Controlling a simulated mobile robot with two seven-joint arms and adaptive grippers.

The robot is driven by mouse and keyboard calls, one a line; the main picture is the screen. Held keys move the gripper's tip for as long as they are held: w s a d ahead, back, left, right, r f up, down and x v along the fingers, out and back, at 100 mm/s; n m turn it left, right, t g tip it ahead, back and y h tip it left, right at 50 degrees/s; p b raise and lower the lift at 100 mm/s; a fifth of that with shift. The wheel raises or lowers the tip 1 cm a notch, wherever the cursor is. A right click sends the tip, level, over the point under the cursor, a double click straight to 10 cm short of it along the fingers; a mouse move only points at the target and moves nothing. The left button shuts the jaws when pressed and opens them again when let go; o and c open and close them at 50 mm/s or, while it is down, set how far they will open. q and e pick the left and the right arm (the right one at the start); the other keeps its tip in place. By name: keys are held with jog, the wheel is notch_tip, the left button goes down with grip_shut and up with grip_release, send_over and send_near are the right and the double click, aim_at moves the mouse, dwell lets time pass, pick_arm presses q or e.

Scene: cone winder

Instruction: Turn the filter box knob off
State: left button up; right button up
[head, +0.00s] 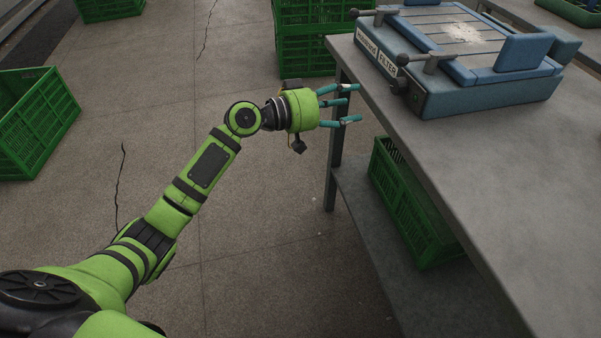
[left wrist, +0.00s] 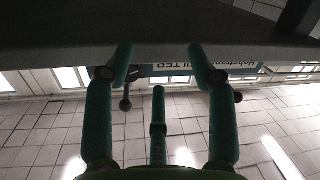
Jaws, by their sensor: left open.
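The filter box (head: 480,98) is a blue box with a white label reading FILTER, on the table at the upper right of the head view. A dark round knob (head: 415,97) sits at its near front corner; its setting is too small to tell. My left gripper (head: 352,103), with teal fingers, is open and empty, left of the box near the table edge, apart from the knob. In the left wrist view, the open fingers (left wrist: 162,72) point towards the table edge, and the box's label (left wrist: 185,79) shows upside down between them. My right gripper is out of view.
The grey table (head: 480,160) runs down the right side, with a lower shelf holding a green crate (head: 405,200). Lever clamps (head: 434,60) stick out from the box's front. Green crates (head: 35,120) stand on the floor, which is otherwise clear around my left arm.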

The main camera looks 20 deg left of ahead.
pick_arm(q)
jog(key=s+a+f+n+y+p, duration=0.1)
jog(key=a+f+y+p, duration=0.1)
jog(key=f, duration=0.5)
jog(key=s+a+f+n+g+y+p, duration=0.1)
jog(key=s+a+f+y+p, duration=0.1)
jog(key=f, duration=0.6)
jog(key=s+a+f+n+y+p, duration=0.1)
jog(key=a+f+n+y+p, duration=0.1)
jog(key=f, duration=0.5)
jog(key=shift+s+a+f+g+y+p, duration=0.2)
jog(key=shift+s+a+g+y+p, duration=0.2)
jog(key=shift+a+y+p, duration=0.85)
jog(key=shift+d+h+p, duration=0.25)
jog(key=shift+h+p, duration=0.15)
jog(key=shift+h, duration=0.15)
